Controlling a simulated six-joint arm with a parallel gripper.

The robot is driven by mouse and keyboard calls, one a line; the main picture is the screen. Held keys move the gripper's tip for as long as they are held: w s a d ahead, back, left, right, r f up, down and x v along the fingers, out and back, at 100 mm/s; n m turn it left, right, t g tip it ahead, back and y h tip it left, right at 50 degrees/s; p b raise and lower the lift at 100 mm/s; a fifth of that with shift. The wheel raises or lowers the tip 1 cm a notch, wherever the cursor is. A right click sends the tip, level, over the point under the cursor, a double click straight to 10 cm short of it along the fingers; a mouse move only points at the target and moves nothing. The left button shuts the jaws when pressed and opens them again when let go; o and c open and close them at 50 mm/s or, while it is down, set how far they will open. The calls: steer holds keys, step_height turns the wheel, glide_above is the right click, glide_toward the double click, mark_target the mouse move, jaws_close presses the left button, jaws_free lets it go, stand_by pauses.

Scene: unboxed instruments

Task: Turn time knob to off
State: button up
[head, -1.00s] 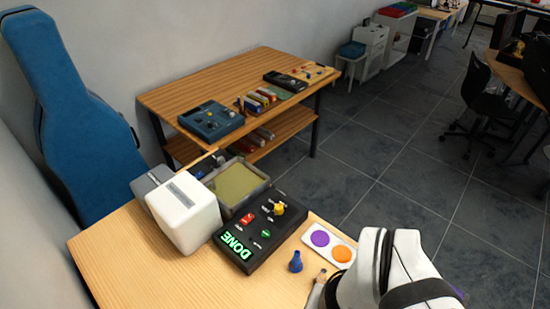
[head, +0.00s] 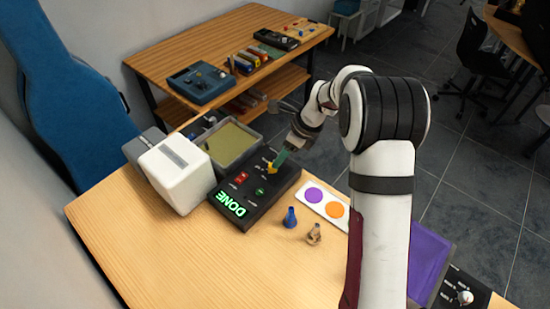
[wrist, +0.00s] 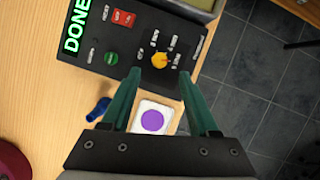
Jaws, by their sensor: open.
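A black control panel (head: 228,192) lies on the wooden table, with a lit green DONE display, a red switch and a green button. A yellow knob (head: 271,168) sits at its far right part; it shows clearly in the wrist view (wrist: 160,60), with small white labels around it that I cannot read. My gripper (head: 281,157) is at the knob's end of the panel. In the wrist view my gripper (wrist: 160,75) has its two green fingers apart and empty, with the knob seen between and just beyond the tips. I cannot tell whether a finger touches it.
A white box (head: 177,172) and an open tray (head: 232,145) stand beside the panel. A blue cone-shaped piece (head: 290,218), a small tan piece (head: 314,235) and a white card with coloured discs (head: 325,208) lie in front. Another black panel (head: 462,295) shows at the lower right.

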steer(key=x, duration=0.5)
steer(key=shift+w+a+f, duration=0.1)
steer(key=shift+a+f, duration=0.05)
steer(key=shift+f, duration=0.2)
steer(key=shift+c, duration=0.3)
jaws_close()
